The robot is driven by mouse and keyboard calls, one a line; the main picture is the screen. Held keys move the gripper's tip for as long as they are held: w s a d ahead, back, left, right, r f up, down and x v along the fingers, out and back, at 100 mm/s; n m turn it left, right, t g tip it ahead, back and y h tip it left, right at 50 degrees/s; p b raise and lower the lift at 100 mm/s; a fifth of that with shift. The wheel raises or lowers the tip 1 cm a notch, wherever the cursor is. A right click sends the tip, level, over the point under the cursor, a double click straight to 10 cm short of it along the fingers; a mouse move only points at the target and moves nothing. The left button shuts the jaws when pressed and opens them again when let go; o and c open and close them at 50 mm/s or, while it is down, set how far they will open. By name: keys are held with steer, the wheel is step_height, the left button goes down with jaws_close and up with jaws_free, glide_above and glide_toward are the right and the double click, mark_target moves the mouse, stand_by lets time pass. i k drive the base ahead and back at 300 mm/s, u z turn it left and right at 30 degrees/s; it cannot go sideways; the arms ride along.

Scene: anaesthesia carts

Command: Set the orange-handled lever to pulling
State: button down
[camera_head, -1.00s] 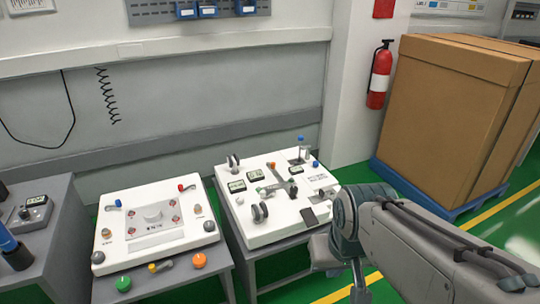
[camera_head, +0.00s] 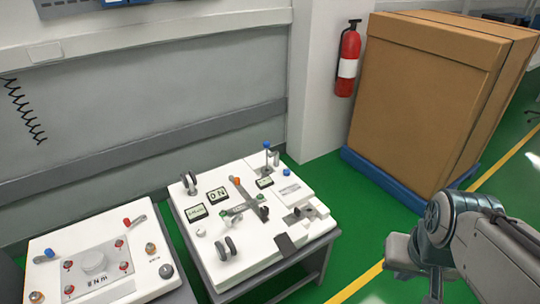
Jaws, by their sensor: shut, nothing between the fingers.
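The orange-handled lever (camera_head: 237,182) is on the white panel (camera_head: 213,257) of the right-hand cart. Its small orange tip is at the upper end of a grey bar, which slants down toward a grey crossbar with a green piece (camera_head: 263,213). The lever's setting cannot be read at this size. My arm enters at the right, bent at a dark round joint, well to the right of the panel. My gripper's fingers are not visible. Nothing of mine touches the lever.
The same panel carries small displays (camera_head: 217,196), a blue-tipped upright post (camera_head: 267,145) and dark round knobs. A second panel (camera_head: 40,266) stands at left. Large cardboard boxes (camera_head: 425,90) on a blue pallet stand at back right. Green floor lies free right of the cart.

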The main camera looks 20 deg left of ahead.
mark_target(236, 180)
steer(key=i, duration=0.65)
steer(key=u, duration=0.95)
steer(key=i, duration=0.55)
steer(key=u, duration=0.6)
